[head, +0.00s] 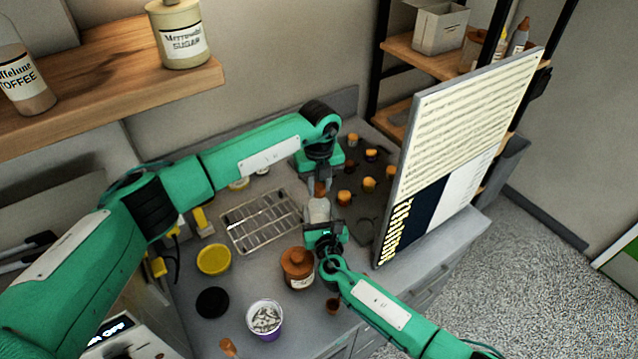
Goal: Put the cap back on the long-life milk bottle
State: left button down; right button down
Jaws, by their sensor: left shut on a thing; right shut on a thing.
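The milk bottle (318,209) is a small whitish bottle standing roughly upright near the middle of the counter. My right gripper (322,227) comes in from the front and is shut on its lower part. My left gripper (320,180) points down from above and is shut on the brown cap (320,189). The cap is directly over the bottle's mouth. Whether it touches the neck or sits just above it is too small to tell. The fingers hide parts of both.
A wire rack (262,222) lies left of the bottle. A dark tray with several small orange-topped items (369,184) is at right, beside a tall menu board (455,150).

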pick_arm(q)
jog(key=m, duration=1.1)
jog(key=shift+m, duration=0.4)
jog(key=m, duration=0.4)
jog(key=shift+m, duration=0.4)
jog(key=m, duration=0.6)
jog(key=shift+w, duration=0.1)
jog(key=c, duration=1)
grip_release()
jog(key=shift+c, duration=0.2)
notch_tip(320, 180, up, 12)
